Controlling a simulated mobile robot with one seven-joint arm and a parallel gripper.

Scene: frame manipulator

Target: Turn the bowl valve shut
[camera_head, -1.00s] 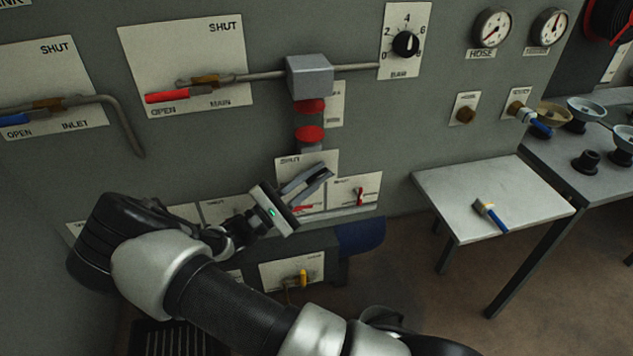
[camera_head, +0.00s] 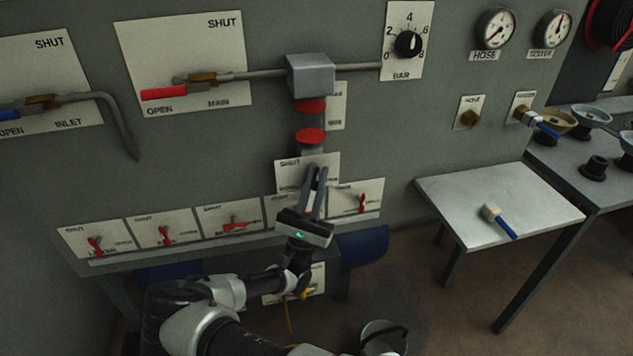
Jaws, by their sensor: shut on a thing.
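My gripper (camera_head: 317,170) reaches up in front of a small white plate (camera_head: 290,163) marked SHUT, below the red-ended column. Its two fingers are close together, shut on a valve handle at that plate. The handle is hidden between the fingers, so its angle cannot be seen. The plate's lower label is too small and covered to read, so I cannot confirm from it that this is the bowl valve. My gripper's body (camera_head: 304,229) covers part of the row of small valve plates below.
Small plates with red handles flank my gripper: one on the right (camera_head: 362,203), several on the left, including a near-level handle (camera_head: 236,226). The red main handle (camera_head: 164,93) is at upper left. A side table (camera_head: 465,195) holds a blue-handled brush (camera_head: 499,222).

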